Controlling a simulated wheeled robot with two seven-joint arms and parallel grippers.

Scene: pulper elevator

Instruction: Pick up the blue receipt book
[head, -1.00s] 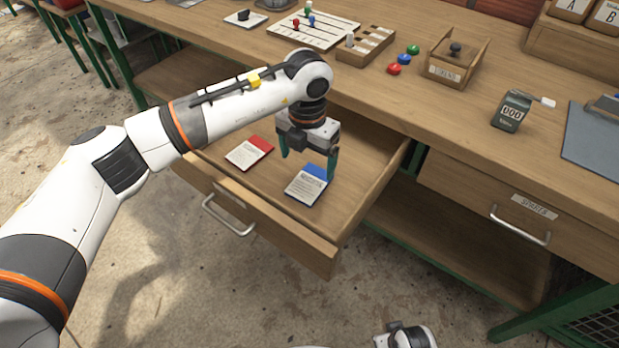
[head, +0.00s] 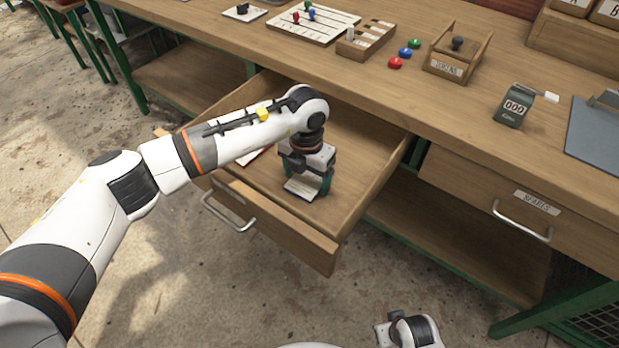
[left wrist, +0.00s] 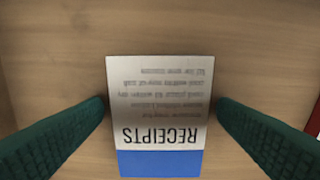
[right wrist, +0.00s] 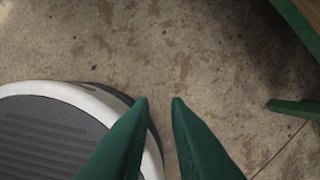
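The blue receipt book (head: 301,189) lies flat in the open drawer, mostly hidden by my left gripper in the head view. In the left wrist view the book (left wrist: 160,100) shows a pale cover reading RECEIPTS and a blue band. My left gripper (left wrist: 161,106) is open, with one green finger on each side of the book and a gap at both edges. Whether the fingertips reach the drawer floor cannot be told. My right gripper (right wrist: 159,101) is empty, its fingertips a narrow gap apart over the concrete floor.
A red book (head: 257,153) lies in the same drawer, mostly hidden behind my left arm. The drawer's front panel (head: 280,235) and side walls enclose the books. The bench top (head: 370,95) above holds a peg board, coloured pieces, a wooden box and a counter.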

